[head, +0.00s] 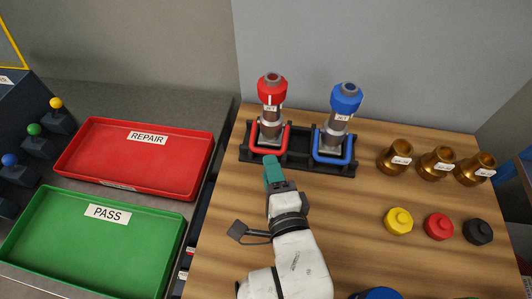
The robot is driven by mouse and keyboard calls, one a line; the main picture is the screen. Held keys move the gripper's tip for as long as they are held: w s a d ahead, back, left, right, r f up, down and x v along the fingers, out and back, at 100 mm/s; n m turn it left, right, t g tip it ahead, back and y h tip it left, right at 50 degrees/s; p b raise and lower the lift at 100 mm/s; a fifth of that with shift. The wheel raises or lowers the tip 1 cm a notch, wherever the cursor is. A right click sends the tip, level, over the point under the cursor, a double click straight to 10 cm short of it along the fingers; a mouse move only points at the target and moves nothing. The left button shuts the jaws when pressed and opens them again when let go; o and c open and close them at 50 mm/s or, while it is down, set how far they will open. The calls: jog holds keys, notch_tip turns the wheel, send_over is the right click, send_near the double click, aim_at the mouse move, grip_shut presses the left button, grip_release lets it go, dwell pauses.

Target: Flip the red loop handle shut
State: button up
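The red loop handle (267,151) is at the base of the red-topped pump (272,102), which stands upright in the left place of a black holder (297,160). The loop juts forward toward me, low around the pump's base. My gripper (270,160) has teal fingers and is right at the front edge of the red loop. It hides part of the loop's front. I cannot tell whether it touches the loop. The fingers look close together, but the view from behind does not show the gap.
A blue-topped pump (342,112) with a blue loop handle (331,158) stands to the right. Brass fittings (396,157) and yellow (398,221), red (438,226) and black (478,231) caps are farther right. Red (90,162) and green (60,235) trays lie left.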

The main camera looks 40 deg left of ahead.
aim_at(265, 153)
jog(key=shift+x, duration=2.2)
jog(key=shift+f, duration=0.1)
grip_shut()
